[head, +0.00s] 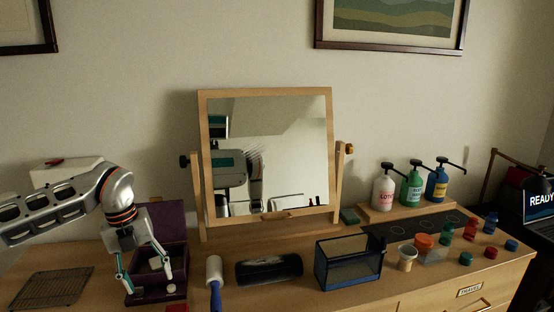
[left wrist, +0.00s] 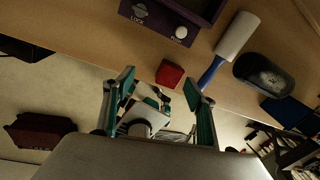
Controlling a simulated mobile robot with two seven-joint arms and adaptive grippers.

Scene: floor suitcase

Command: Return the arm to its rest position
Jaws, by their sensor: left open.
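My left gripper (head: 150,287) hangs at the lower left in the head view, fingers pointing down, in front of an open purple box (head: 179,258). Its fingers are apart, with nothing seen held between them. In the left wrist view the open left gripper (left wrist: 160,78) shows two green-edged fingers. A small red block (left wrist: 170,73) lies at the table edge near the fingertips in that picture; I cannot tell how far apart they are. The purple box (left wrist: 160,22) shows a lock label and a pale knob. My right gripper is not in view.
A wire rack (head: 52,287) lies left of my gripper. A tilting mirror (head: 204,160) stands behind. Pump bottles (head: 411,187) and small containers crowd the right side.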

